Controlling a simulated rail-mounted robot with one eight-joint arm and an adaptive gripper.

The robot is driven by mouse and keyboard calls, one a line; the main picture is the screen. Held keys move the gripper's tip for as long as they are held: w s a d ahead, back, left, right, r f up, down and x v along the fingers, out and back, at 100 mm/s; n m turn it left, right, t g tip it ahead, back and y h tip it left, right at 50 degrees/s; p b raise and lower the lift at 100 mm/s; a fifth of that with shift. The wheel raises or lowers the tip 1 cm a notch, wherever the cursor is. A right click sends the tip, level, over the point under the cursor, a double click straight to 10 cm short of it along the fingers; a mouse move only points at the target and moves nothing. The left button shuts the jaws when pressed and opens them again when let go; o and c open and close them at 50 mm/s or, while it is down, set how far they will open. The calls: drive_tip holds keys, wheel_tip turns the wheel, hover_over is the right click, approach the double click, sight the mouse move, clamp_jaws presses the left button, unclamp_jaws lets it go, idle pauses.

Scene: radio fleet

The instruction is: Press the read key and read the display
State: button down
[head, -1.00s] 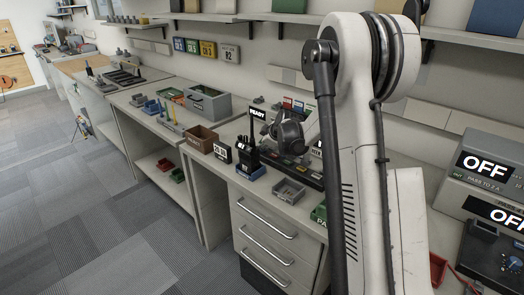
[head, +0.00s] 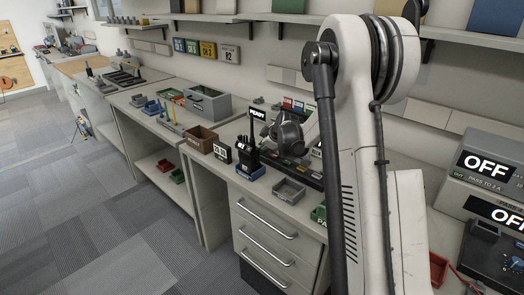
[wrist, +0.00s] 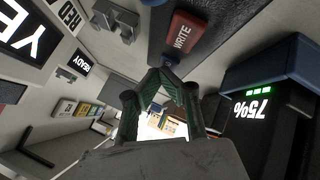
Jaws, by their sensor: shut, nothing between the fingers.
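The display (head: 258,115) reads READY in white on black and stands at the back of the bench in the head view; it also shows in the wrist view (wrist: 71,66). A dark unit with coloured keys (head: 290,165) lies in front of it, partly behind my arm. In the wrist view a red key marked WRITE (wrist: 187,34) is just beyond my fingertips. I cannot make out a key marked READ. My gripper (wrist: 165,76) is shut and empty, pointing toward the unit, and no contact shows.
A black radio (head: 246,154) stands in a blue holder (head: 249,174); a screen reading 75% (wrist: 257,109) is close at the right in the wrist view. A grey tray (head: 288,191) and brown box (head: 202,138) are nearby. Two OFF displays (head: 485,167) are at the right.

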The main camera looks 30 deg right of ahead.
drive_tip(key=shift+r, duration=0.1)
drive_tip(key=shift+r+p, duration=0.35)
drive_tip(key=shift+r, duration=0.3)
drive_tip(key=shift+r+p, duration=1.25)
drive_tip(key=shift+r, duration=1.3)
